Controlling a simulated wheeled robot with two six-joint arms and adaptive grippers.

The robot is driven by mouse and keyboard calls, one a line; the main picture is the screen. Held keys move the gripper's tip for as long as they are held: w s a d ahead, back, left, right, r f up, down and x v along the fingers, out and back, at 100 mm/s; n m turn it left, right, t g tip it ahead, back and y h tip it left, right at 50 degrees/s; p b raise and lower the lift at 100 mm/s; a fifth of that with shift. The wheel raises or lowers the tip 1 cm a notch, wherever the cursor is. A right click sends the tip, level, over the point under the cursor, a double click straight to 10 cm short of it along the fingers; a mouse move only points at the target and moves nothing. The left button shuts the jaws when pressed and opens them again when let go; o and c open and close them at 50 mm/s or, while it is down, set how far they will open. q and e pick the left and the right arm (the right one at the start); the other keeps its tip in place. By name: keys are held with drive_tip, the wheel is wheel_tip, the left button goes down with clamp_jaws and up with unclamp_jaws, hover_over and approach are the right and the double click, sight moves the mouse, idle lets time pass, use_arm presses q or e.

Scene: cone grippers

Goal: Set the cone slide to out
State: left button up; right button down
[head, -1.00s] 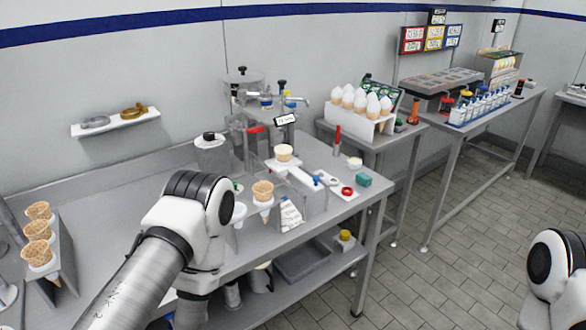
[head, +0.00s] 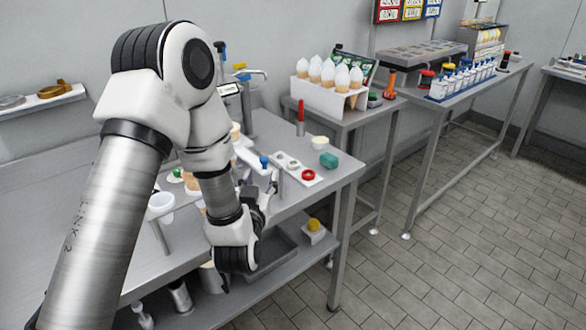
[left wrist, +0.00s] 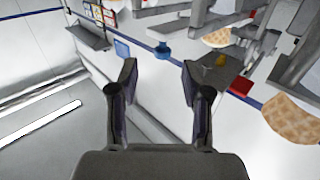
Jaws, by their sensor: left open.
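A narrow white slide (head: 248,154) with a blue knob (head: 264,161) projects toward the front right edge of the steel table in the head view. My left arm hides its rear end and most of the machine behind it. My left gripper (head: 271,184) is just in front of and below the knob, apart from it as far as I can tell. In the left wrist view the left gripper (left wrist: 158,72) is open, with nothing between its fingers. A blue knob-like part (left wrist: 162,52) shows just beyond the fingertips. My right gripper is not in view.
A rack of white-topped cones (head: 328,95) stands on the table behind. The floor at right is clear.

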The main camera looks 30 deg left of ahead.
sight(263, 162)
use_arm(q)
drive_tip(key=x, duration=0.2)
drive_tip(key=p+x, duration=0.1)
drive_tip(key=x, duration=0.1)
drive_tip(key=p+x, duration=0.1)
drive_tip(key=x, duration=0.1)
drive_tip(key=shift+w+a+r, duration=0.15)
drive_tip(key=shift+w+r, duration=0.05)
drive_tip(key=shift+r, duration=0.1)
drive_tip(key=shift+w+a, duration=0.3)
drive_tip(key=shift+w, duration=0.05)
clamp_jaws()
